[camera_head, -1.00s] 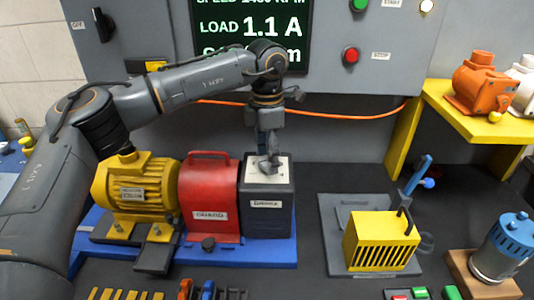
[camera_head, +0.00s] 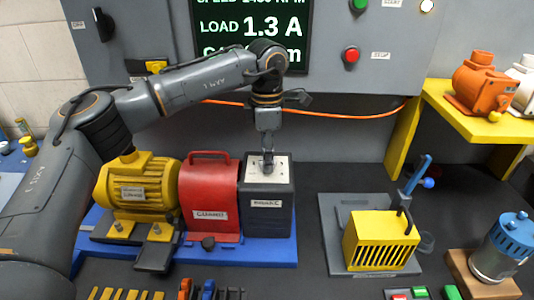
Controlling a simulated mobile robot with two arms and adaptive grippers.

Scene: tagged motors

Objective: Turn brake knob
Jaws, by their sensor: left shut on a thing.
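The brake unit is a dark box (camera_head: 266,220) with a white top plate (camera_head: 283,170) and a label on its front. It stands at the right end of the blue base (camera_head: 270,253). My left gripper (camera_head: 267,165) points straight down onto the middle of the top plate and is shut on the brake knob. The knob itself is mostly hidden by the fingers. A red guard (camera_head: 209,195) and a yellow motor (camera_head: 135,190) stand in line to the left of the brake. My right gripper does not show.
A panel screen (camera_head: 250,35) reads LOAD 1.3 A. An orange cable (camera_head: 340,116) hangs behind the arm. A yellow vented box (camera_head: 382,240) stands on a grey plate to the right. An orange motor (camera_head: 485,82) sits on a yellow shelf. Bare dark table lies right of the brake.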

